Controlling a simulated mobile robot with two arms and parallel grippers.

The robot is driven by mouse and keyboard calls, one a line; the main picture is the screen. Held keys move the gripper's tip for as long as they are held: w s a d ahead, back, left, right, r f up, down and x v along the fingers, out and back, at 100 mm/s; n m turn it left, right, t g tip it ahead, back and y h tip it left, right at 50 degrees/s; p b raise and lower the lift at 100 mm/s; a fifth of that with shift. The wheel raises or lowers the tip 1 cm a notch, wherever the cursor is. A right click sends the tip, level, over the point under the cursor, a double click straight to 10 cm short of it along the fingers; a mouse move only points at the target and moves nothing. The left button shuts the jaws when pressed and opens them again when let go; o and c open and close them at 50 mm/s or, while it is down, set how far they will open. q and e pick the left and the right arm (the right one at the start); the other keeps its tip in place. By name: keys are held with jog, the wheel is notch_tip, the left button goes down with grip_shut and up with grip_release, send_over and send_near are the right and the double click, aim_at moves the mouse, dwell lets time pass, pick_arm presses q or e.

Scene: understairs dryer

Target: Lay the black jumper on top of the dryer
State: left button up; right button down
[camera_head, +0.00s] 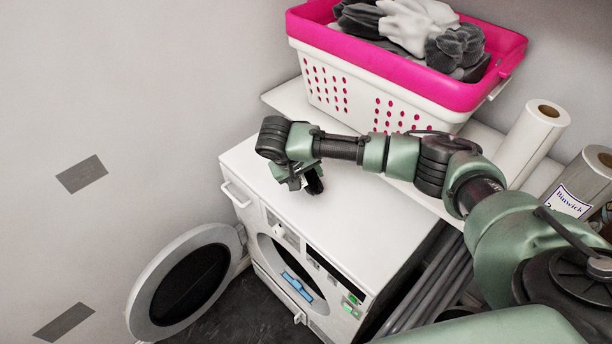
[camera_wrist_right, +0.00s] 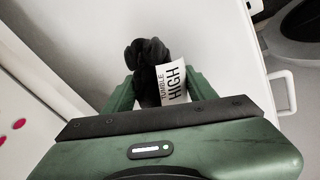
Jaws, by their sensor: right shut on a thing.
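The black jumper (camera_wrist_right: 146,62) is a small dark bundle with a white "TUMBLE HIGH" label (camera_wrist_right: 172,82). My right gripper (camera_wrist_right: 156,92) is shut on it, with a green finger on each side. In the head view my right gripper (camera_head: 301,180) is over the top of the white dryer (camera_head: 365,220), towards its left side, and a bit of the jumper (camera_head: 314,182) shows there as a dark patch. I cannot tell whether the jumper touches the dryer top. My left gripper is not in view.
The dryer's round door (camera_head: 185,282) hangs open at the lower left. A pink and white basket (camera_head: 330,85) of grey clothes stands on the shelf (camera_head: 290,100) behind. A paper roll (camera_head: 532,142) and a labelled container (camera_head: 578,190) stand right. The rest of the dryer top is clear.

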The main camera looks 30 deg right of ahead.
jog(key=c, duration=0.8)
grip_release()
jog(key=shift+f, duration=0.15)
jog(key=shift+o, duration=0.2)
jog(key=b+v, duration=0.1)
jog(key=v, duration=1.1)
jog(key=shift+r, duration=0.25)
